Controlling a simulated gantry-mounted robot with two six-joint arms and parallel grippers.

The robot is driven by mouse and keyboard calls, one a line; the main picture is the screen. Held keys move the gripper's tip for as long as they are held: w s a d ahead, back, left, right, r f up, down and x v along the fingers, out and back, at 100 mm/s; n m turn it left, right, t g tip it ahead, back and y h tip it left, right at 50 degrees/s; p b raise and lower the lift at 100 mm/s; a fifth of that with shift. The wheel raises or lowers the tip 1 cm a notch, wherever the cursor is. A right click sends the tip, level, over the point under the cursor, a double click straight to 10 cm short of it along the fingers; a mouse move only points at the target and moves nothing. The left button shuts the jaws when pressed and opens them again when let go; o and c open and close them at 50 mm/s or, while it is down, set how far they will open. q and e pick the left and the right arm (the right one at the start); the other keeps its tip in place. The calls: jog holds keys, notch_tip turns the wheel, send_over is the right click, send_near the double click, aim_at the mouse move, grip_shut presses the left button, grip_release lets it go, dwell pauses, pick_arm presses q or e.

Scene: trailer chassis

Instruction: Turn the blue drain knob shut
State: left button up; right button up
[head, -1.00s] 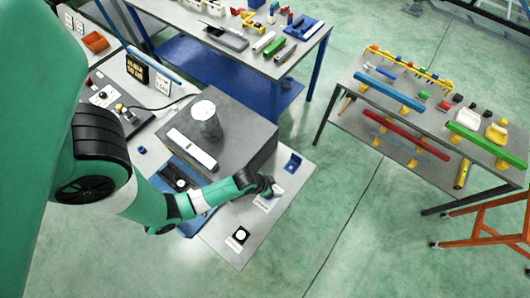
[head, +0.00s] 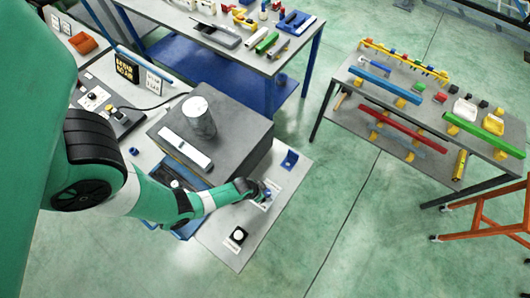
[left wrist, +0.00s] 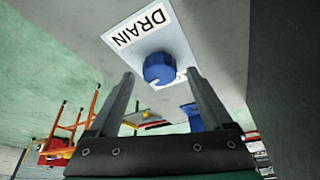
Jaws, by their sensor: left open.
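The blue drain knob (left wrist: 159,68) shows in the left wrist view, on a pale plate beside a white label (left wrist: 139,26) reading DRAIN. My left gripper (left wrist: 163,88) is open, with one finger on each side of the knob in that picture; I cannot tell whether either finger touches it. In the head view my left gripper (head: 262,196) is over the right part of the grey panel (head: 224,254), at the knob, which it mostly hides. My right gripper is not in view.
A dark grey block (head: 232,143) carrying a metal cylinder (head: 199,120) is behind my forearm. Open floor lies to the right.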

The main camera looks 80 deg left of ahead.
pick_arm(q)
jog(key=shift+w+a+f, duration=0.1)
jog(key=shift+w+f, duration=0.1)
jog(key=shift+f, duration=0.25)
grip_shut()
